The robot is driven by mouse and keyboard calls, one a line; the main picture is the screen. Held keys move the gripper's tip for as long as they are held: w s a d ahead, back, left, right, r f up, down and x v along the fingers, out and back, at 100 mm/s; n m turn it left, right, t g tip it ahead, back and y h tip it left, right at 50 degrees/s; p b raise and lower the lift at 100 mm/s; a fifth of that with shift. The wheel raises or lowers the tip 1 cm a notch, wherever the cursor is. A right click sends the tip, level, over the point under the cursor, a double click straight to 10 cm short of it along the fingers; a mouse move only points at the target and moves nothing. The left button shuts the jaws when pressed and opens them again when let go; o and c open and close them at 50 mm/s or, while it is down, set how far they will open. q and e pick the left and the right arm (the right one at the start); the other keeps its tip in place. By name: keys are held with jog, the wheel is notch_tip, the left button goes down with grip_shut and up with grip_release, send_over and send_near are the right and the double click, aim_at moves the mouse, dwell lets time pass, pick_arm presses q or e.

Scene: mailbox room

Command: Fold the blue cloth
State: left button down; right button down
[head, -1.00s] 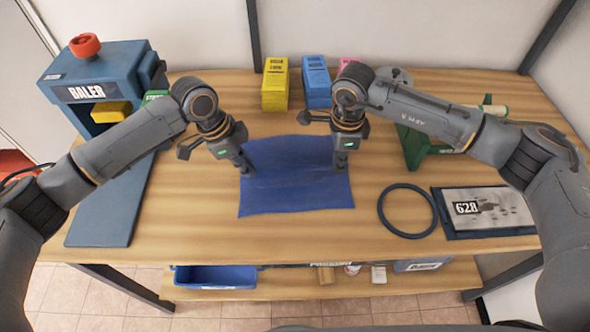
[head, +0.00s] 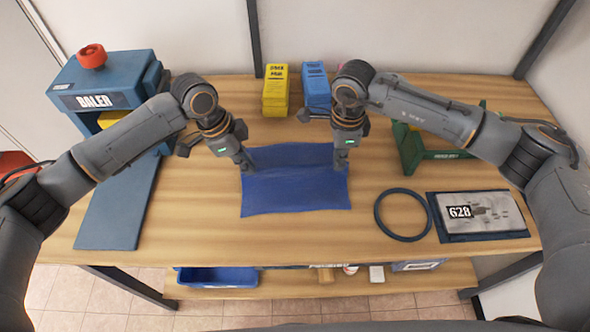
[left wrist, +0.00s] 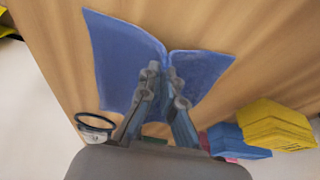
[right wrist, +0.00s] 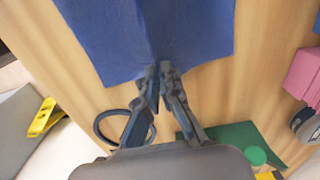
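The blue cloth (head: 295,190) lies spread on the wooden table, with a crease running across it between my two grippers. My left gripper (head: 245,167) is at the cloth's left edge. In the left wrist view its fingertips (left wrist: 160,68) are together on the cloth (left wrist: 125,60), which bends up around them. My right gripper (head: 341,168) is at the cloth's right edge. In the right wrist view its fingertips (right wrist: 159,70) pinch the cloth (right wrist: 195,30) at the end of a raised fold. The cloth between the fingertips is hidden.
A blue baler (head: 105,85) stands at the left. Yellow (head: 276,92) and blue (head: 316,88) stacks stand behind the cloth. A dark ring (head: 403,214), a 628 plate (head: 480,213) and a green stand (head: 412,150) are at the right. The table in front of the cloth is clear.

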pick_arm(q)
jog(key=shift+r+p, duration=0.3)
jog(key=shift+r, duration=0.35)
pick_arm(e)
jog(key=shift+r, duration=0.6)
